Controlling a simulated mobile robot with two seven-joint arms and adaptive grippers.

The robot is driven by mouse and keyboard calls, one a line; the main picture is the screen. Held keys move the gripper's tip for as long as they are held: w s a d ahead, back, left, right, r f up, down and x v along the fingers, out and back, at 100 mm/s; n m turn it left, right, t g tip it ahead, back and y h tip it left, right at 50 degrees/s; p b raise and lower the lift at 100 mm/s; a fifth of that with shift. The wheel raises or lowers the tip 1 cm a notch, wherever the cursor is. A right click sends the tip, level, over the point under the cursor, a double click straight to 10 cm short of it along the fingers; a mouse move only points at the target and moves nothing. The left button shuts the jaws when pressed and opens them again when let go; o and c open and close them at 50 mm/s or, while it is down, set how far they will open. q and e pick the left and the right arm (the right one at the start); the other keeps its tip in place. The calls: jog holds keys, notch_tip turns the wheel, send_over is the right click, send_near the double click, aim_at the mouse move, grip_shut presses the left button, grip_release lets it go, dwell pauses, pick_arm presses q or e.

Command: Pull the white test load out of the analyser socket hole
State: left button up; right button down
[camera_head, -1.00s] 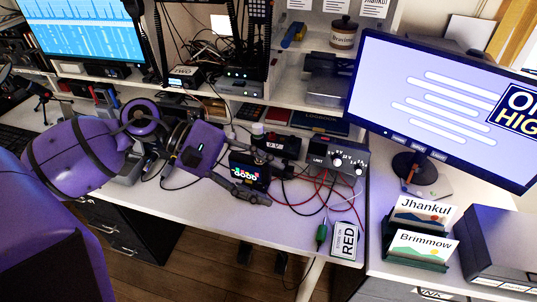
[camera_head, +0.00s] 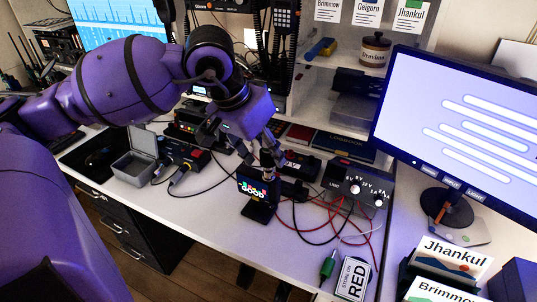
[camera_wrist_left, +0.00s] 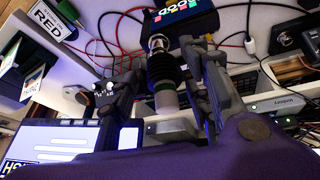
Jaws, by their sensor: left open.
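The analyser (camera_head: 254,188) stands upright near the middle of the desk, its lit display reading GOOD. It also shows at the top of the left wrist view (camera_wrist_left: 192,18). In that view the test load (camera_wrist_left: 165,72) has a silver connector end at the analyser, a black ribbed body, a green band and a pale end. My left gripper (camera_head: 262,155) is just above the analyser in the head view. Its fingers are open on either side of the load, with visible gaps. In the head view the gripper mostly hides the load. My right gripper is not in view.
A grey knobbed box (camera_head: 355,184) with red and black cables stands right of the analyser. A grey open box (camera_head: 135,165) is at left. The front desk strip is mostly clear.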

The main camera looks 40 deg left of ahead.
pick_arm(q)
jog(key=shift+x, duration=0.95)
jog(key=shift+c, duration=0.2)
grip_shut()
jog(key=shift+r, duration=0.2)
